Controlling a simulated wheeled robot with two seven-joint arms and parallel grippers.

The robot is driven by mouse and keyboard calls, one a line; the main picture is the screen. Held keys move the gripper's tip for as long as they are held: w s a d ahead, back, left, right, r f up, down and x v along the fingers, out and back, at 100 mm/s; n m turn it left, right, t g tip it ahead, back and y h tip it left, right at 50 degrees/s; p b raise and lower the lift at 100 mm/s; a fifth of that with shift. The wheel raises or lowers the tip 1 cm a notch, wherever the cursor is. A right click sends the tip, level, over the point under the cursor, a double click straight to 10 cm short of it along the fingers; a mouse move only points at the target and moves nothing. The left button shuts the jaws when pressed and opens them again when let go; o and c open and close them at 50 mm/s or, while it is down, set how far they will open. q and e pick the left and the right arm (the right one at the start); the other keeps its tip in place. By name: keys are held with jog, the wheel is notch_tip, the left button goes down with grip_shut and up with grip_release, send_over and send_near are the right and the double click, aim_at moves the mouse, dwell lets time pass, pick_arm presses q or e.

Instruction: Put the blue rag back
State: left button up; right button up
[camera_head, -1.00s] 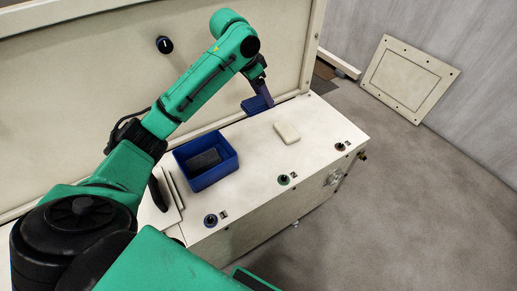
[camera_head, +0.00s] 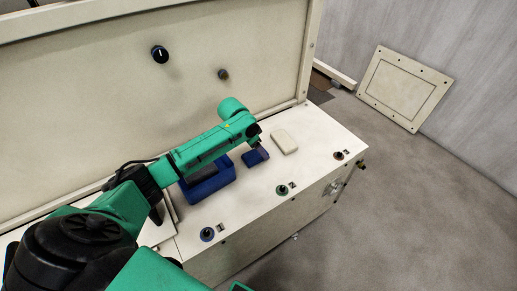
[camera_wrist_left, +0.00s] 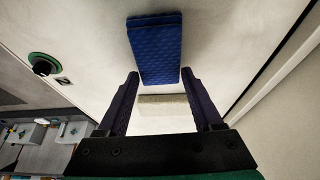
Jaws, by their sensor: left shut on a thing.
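The blue rag (camera_head: 256,157) is a small folded pad just right of the blue bin, over the cream hopper top. In the head view my arm hides most of that gripper. I cannot tell how high the rag is above the top. The blue bin (camera_head: 212,187) holds a dark block (camera_head: 203,173) and is partly covered by my arm. My right gripper is not in view.
A white block (camera_head: 284,142) lies right of the rag; it also shows between the fingers in the wrist view (camera_wrist_left: 165,100). An upright panel (camera_head: 90,95) with black knobs (camera_head: 160,54) stands behind.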

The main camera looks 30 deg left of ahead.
aim_at(248, 158)
pick_arm(q)
jog(key=o, duration=1.5)
jog(key=p+v, duration=0.1)
jog(key=v, duration=1.1)
